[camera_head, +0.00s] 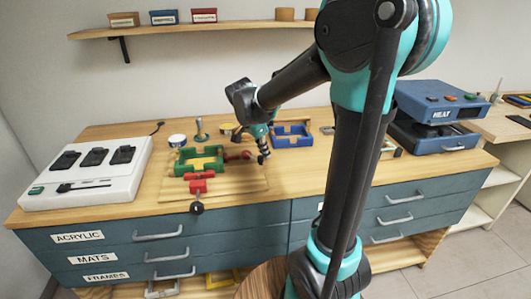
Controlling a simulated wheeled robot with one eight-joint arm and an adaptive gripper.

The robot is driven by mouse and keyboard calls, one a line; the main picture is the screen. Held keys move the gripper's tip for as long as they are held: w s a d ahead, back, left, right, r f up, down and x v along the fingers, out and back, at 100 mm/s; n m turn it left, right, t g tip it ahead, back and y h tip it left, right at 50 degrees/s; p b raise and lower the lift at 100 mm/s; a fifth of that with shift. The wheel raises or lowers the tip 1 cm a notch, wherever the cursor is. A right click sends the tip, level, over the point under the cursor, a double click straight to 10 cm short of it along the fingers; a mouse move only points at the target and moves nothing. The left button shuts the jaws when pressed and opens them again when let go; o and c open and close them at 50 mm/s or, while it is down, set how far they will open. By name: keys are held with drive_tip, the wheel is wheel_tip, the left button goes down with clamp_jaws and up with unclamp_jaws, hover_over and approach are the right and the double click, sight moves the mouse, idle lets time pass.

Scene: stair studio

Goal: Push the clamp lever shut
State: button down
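A green frame-like fixture (184,169) sits on a light wooden board (232,184) on the workbench. A red clamp (198,184) is at its front, with a dark round knob (197,207) at its near end by the bench edge. Another red part (236,155) sticks out from the fixture's right side. Which of these is the clamp lever, and how far it stands open, is too small to tell. My gripper (263,157) points down just right of the right-hand red part. I cannot tell whether they touch or whether the fingers are open.
A blue open tray (307,141) stands right of my gripper. A white panel with dark switches (123,173) is at the left. A blue heat press (438,103) stands at the right. A round white tin (177,140) and a green post (200,130) are behind the fixture.

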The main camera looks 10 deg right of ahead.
drive_tip(key=shift+a, duration=0.1)
drive_tip(key=d, duration=0.2)
drive_tip(key=w+d+r, duration=0.1)
drive_tip(key=shift+w+d, duration=0.1)
drive_tip(key=shift+d, duration=0.25)
drive_tip(key=v, duration=0.9)
drive_tip(key=shift+w, duration=0.1)
